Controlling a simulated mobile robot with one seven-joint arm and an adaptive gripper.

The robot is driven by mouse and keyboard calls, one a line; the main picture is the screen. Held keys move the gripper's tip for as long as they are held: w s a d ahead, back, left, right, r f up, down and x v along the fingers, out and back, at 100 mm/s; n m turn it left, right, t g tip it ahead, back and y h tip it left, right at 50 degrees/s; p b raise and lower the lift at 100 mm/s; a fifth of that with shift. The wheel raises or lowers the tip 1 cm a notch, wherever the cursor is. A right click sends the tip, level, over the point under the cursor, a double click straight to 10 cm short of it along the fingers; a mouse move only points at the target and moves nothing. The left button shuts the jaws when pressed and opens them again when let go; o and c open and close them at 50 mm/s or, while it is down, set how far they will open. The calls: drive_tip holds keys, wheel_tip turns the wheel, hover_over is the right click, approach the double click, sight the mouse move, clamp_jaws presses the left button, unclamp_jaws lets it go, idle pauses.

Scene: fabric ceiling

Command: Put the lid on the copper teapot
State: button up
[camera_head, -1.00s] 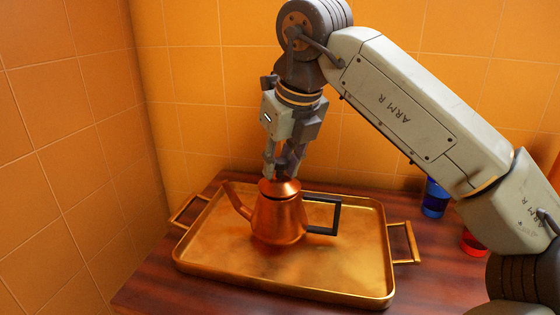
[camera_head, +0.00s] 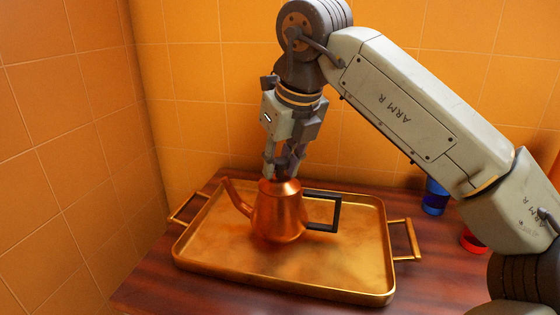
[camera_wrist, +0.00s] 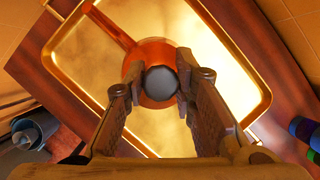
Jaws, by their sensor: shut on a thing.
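The copper teapot (camera_head: 278,215) stands upright on the gold tray (camera_head: 230,271), its spout to the left and its dark square handle to the right. My gripper (camera_head: 279,178) is directly above the pot, pointing down. In the wrist view my gripper (camera_wrist: 161,85) is shut on the round dark knob of the lid (camera_wrist: 161,83). The copper lid (camera_head: 280,186) is at the top of the pot, over its opening. The fingers partly hide it, and I cannot tell whether it is fully seated. The pot's copper body (camera_wrist: 150,54) shows around the knob.
The tray lies on a dark wooden table (camera_head: 430,280) in a corner of orange tiled walls (camera_head: 190,130). A blue cup (camera_head: 436,198) and a red cup (camera_head: 473,241) stand to the right, partly behind my arm. The tray's front is clear.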

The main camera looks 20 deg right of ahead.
drive_tip(key=o, duration=1)
drive_tip(key=shift+o, duration=0.2)
drive_tip(key=o, duration=0.5)
drive_tip(key=shift+o, duration=0.2)
drive_tip(key=shift+r+p, duration=2.75)
drive_tip(key=shift+r, duration=0.75)
